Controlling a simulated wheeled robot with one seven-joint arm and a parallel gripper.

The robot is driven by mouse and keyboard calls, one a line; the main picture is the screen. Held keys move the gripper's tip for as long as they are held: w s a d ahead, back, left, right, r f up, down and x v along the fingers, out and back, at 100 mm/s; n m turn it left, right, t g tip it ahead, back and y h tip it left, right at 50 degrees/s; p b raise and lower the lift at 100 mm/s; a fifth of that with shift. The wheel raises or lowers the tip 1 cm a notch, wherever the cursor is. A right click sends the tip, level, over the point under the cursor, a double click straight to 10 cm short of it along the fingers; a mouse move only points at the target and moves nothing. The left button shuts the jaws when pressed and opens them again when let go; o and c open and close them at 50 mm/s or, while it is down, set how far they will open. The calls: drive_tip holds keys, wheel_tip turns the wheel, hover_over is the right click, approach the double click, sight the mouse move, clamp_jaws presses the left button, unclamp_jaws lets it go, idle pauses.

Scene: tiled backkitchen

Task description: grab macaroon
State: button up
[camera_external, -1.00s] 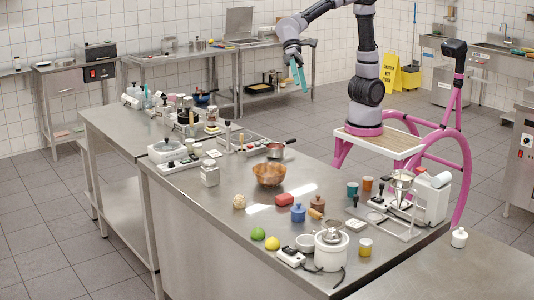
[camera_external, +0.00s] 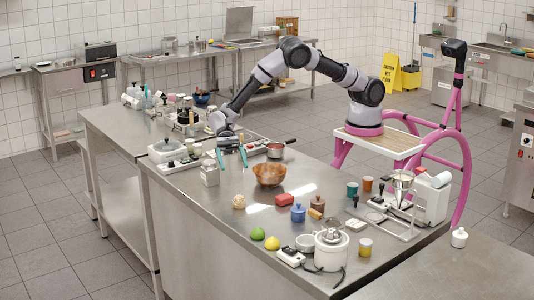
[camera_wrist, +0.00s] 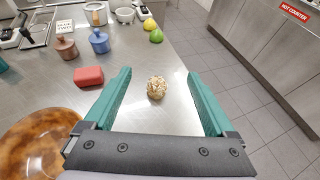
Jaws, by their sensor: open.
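The macaroon (camera_external: 239,201) is a small, round, pale tan lump on the steel counter, left of the wooden bowl. In the wrist view the macaroon (camera_wrist: 157,87) lies on the bare counter, ahead of my gripper and between the lines of its two fingers. My gripper (camera_external: 232,158) is open and empty, with teal fingers pointing down above the counter, behind the macaroon and apart from it. In the wrist view my gripper (camera_wrist: 157,92) shows both fingers spread wide.
A brown wooden bowl (camera_external: 269,173) stands right of the macaroon. A red block (camera_external: 284,199) and a blue lidded pot (camera_external: 298,213) lie further right. A glass jar (camera_external: 210,173) stands close to my gripper on the left. A green fruit (camera_external: 258,234) and a yellow fruit (camera_external: 272,243) lie nearer the front edge.

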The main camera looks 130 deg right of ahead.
approach(239, 198)
wheel_tip(239, 198, down, 3)
drive_tip(key=shift+a+r, duration=0.15)
drive_tip(key=shift+w+a, duration=0.25)
drive_tip(key=shift+a, duration=0.4)
drive_tip(key=shift+x, duration=3)
drive_tip(key=shift+c, duration=0.3)
drive_tip(key=c, duration=1.4)
